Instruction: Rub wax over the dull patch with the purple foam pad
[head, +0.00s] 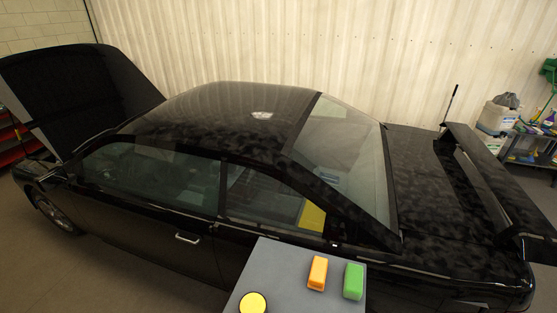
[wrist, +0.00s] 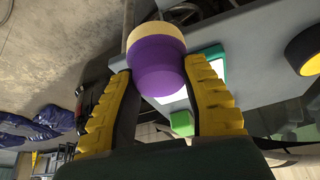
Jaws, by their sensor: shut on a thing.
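The purple foam pad (wrist: 158,65) is between the two yellow-and-black fingers of my gripper (wrist: 160,72) in the wrist view. The fingers press on its sides, and its cream-coloured end points away from the palm. My gripper and this pad do not show in the head view. The black car (head: 150,190) fills the head view, its paint mottled. A small pale spot (head: 262,115) shows on its roof (head: 225,105); I cannot tell whether it is the dull patch or a reflection.
A grey tabletop (head: 275,270) stands in front of the car with an orange block (head: 317,272), a green block (head: 353,281) and a round yellow-topped piece (head: 252,303). The raised hood (head: 70,90) and rear wing (head: 480,170) stick up. A supply cart (head: 530,148) stands far right.

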